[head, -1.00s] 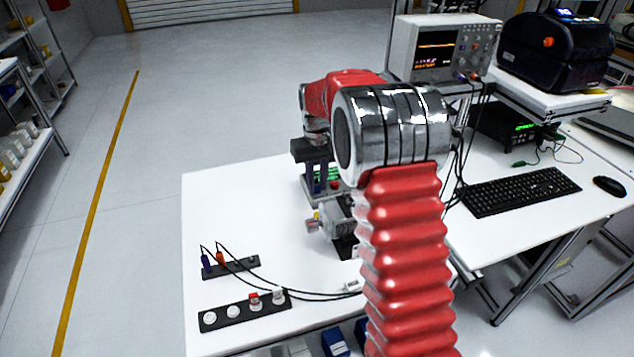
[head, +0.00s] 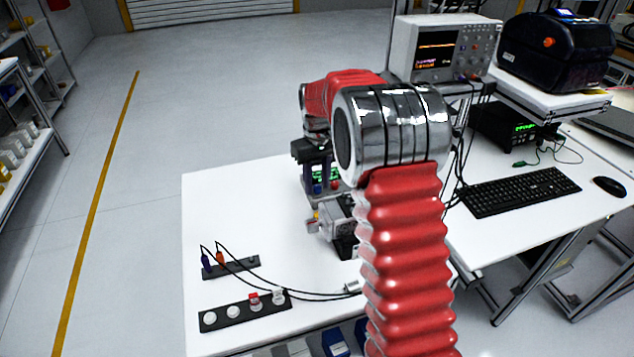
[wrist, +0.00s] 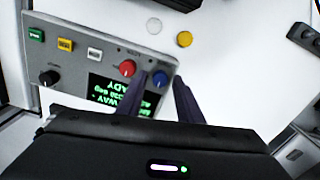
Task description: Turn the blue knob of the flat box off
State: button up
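The flat grey box (wrist: 75,60) fills the left of the wrist view. Its blue knob (wrist: 160,79) sits at the corner of its face, with a red knob (wrist: 127,68) beside it and a green-lettered display (wrist: 115,95) next to them. My gripper (wrist: 162,80) is open, its two dark fingers apart. In the wrist view the blue knob appears between the fingertips; I cannot tell whether they touch it or how high they are. In the head view the box's blue knob (head: 317,189) shows below my gripper, whose fingers are hard to make out there.
A black knob and coloured buttons (wrist: 64,45) are on the same face. A motor-like unit (head: 332,220) stands in front of the box. A strip of round pieces (head: 245,311) and a cabled strip (head: 232,267) lie at front left. The table's left part is clear.

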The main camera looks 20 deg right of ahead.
aim_at(317, 186)
jog(key=shift+o, duration=0.4)
notch_tip(317, 186, up, 14)
jog(key=shift+f, duration=0.15)
dwell(0.4)
dwell(0.4)
jog(key=s+f+m, duration=0.2)
jog(key=s+f, duration=0.2)
jog(key=s+a+r+t, duration=0.1)
jog(key=s+a+t, duration=0.1)
jog(key=s, duration=0.8)
jog(key=s+a+r+t, duration=0.1)
jog(key=s+a+r, duration=0.1)
jog(key=s, duration=0.8)
jog(key=s+a+r+t, duration=0.2)
jog(key=s+a, duration=0.1)
jog(key=s, duration=0.7)
jog(key=shift+s+a+t, duration=0.3)
jog(key=shift+a, duration=0.1)
